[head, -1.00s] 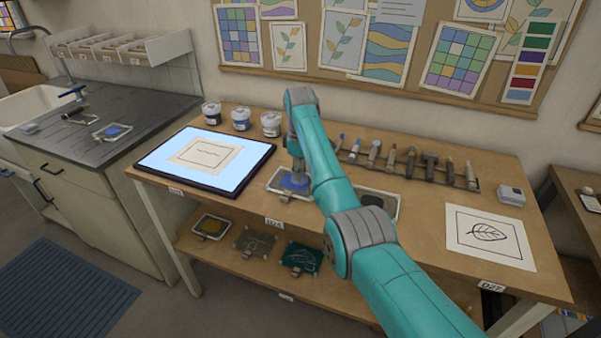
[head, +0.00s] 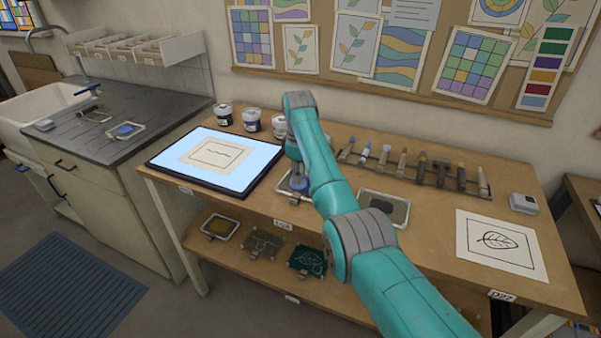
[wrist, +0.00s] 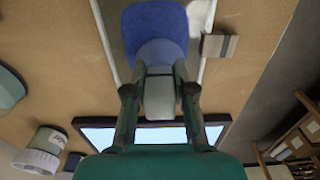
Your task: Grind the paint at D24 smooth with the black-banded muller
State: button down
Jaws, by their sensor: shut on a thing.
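My gripper (head: 296,165) is over the white-rimmed tray (head: 283,191) behind the D24 label (head: 283,225) on the wooden bench. It also shows in the wrist view (wrist: 160,75), its fingers shut on a pale grey muller handle (wrist: 160,100). A broad blue shape (wrist: 155,28) lies at the handle's far end, over the tray, whose pale edges show on both sides. I cannot tell how much of the blue is paint and how much is the muller's foot. Any gap between muller and tray is unclear.
A lit light pad (head: 215,160) lies left of the tray, lidded jars (head: 251,121) behind. A tray of grey paint (head: 384,208) and a rack of tools (head: 420,172) are on the right. A leaf drawing (head: 500,243) lies further right. A lower shelf holds several small trays.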

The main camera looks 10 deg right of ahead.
aim_at(306, 188)
jog(key=shift+s+f, duration=0.1)
jog(key=shift+s, duration=0.55)
jog(key=shift+s+d, duration=0.55)
jog(key=shift+d, duration=0.35)
jog(key=shift+w+d+r, duration=0.1)
jog(key=shift+w+d, duration=0.05)
jog(key=shift+d, duration=0.25)
jog(key=shift+w+d+r, duration=0.1)
jog(key=shift+d, duration=0.3)
jog(key=shift+w+a+f, duration=0.1)
jog(key=shift+w, duration=0.7)
jog(key=shift+w+a+f, duration=0.1)
jog(key=shift+w+a, duration=0.35)
jog(key=shift+a, duration=0.3)
jog(key=shift+a+f, duration=0.1)
jog(key=shift+a, duration=0.1)
